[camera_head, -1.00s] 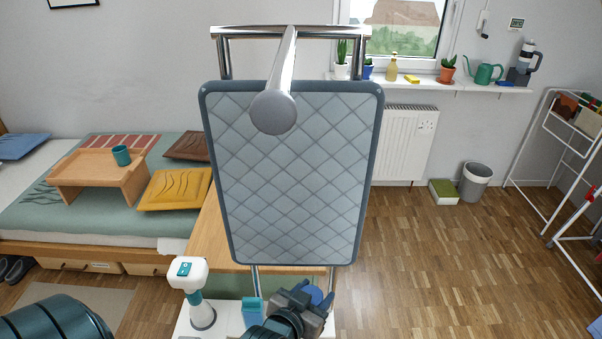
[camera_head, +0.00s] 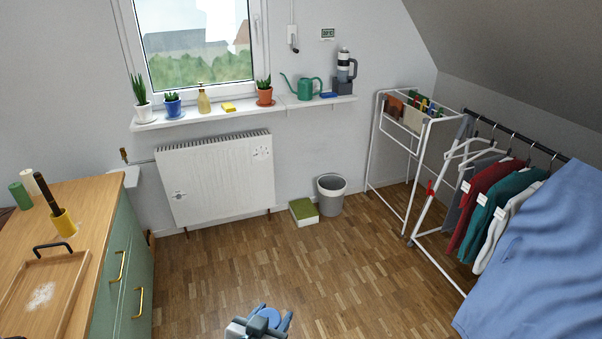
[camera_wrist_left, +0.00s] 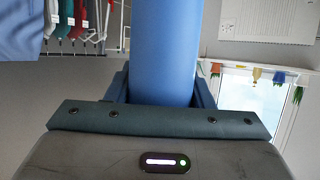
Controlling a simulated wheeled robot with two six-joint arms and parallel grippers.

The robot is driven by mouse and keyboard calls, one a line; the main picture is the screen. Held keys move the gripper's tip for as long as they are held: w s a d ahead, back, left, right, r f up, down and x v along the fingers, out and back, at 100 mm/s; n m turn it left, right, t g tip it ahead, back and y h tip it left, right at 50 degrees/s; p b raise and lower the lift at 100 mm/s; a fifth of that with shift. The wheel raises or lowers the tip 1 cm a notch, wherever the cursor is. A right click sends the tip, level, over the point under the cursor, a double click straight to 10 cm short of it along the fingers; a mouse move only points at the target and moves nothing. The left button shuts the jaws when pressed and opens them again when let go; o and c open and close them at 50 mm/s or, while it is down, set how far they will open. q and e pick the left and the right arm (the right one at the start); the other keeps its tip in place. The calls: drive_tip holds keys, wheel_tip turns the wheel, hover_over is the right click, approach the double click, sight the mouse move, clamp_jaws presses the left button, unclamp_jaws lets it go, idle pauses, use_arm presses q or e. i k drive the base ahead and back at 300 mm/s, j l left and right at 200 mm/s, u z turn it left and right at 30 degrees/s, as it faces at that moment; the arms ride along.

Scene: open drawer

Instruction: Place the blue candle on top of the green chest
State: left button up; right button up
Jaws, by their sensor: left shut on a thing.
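The blue candle (camera_head: 270,316) is a smooth cylinder, upright in my left gripper (camera_head: 258,326), at the bottom middle of the head view. In the left wrist view the candle (camera_wrist_left: 165,50) rises between the two fingers of the shut left gripper (camera_wrist_left: 163,90); its lower part is hidden. The green chest (camera_head: 118,280), with a wooden top and gold handles, stands at the left of the head view. The held candle is right of the chest, apart from it, over the floor. My right gripper is not in view.
On the chest top stand a green cylinder (camera_head: 20,195), a white cylinder (camera_head: 29,178), a yellow pot (camera_head: 64,222) with a brown stick, and a wooden tray (camera_head: 77,287). Floor is free ahead; a bin (camera_head: 331,195), drying rack (camera_head: 404,195) and clothes rail (camera_head: 530,148) stand beyond.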

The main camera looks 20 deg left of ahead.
sight(79, 206)
drive_tip(key=i+j+u, duration=0.15)
drive_tip(key=i+u, duration=0.25)
drive_tip(key=i, duration=0.15)
drive_tip(key=i+u, duration=0.4)
drive_tip(key=i, duration=0.15)
drive_tip(key=i+l+u, duration=0.25)
drive_tip(key=i+u, duration=0.15)
drive_tip(key=i, duration=0.15)
drive_tip(key=i+u, duration=0.35)
drive_tip(key=i, duration=0.2)
drive_tip(key=i+l+u, duration=0.1)
drive_tip(key=i+u, duration=0.3)
drive_tip(key=i+l+u, duration=0.35)
drive_tip(key=i, duration=0.3)
drive_tip(key=i+l+u, duration=0.35)
drive_tip(key=i+l, duration=0.05)
drive_tip(key=i, duration=0.05)
